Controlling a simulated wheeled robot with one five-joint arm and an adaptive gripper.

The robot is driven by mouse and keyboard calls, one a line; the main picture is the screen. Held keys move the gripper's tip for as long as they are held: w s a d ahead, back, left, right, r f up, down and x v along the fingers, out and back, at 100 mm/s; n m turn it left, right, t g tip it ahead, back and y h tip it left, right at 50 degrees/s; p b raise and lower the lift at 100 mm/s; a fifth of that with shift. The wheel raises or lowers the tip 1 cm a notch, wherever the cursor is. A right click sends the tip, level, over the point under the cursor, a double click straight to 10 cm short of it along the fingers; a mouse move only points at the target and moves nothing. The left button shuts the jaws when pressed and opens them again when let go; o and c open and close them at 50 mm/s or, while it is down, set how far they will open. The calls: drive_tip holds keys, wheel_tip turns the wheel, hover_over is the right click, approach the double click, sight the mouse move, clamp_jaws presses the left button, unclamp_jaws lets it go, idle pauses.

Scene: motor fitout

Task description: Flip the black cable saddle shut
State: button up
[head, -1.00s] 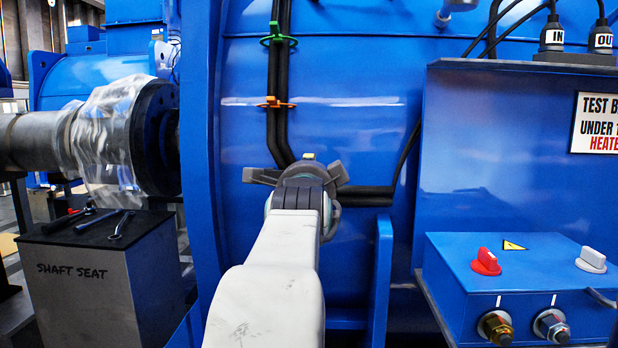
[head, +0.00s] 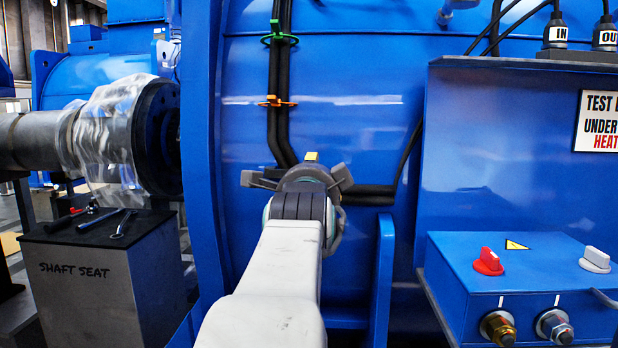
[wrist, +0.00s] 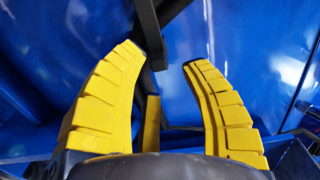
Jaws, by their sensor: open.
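My gripper (head: 298,178) is in front of the blue motor housing, at the bend of the black cables (head: 280,120). I cannot tell whether the dark bar is the black cable saddle or cable. In the head view my gripper covers the bend, and I cannot make out the black saddle there.
A green saddle (head: 280,39) and an orange saddle (head: 277,101) sit on the upright cable run. A blue box with knobs (head: 530,270) stands at right. A shaft seat block (head: 80,275) with tools stands at left. A blue rib (head: 383,280) rises right of my arm.

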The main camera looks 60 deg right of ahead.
drive_tip(key=shift+v, duration=2.25)
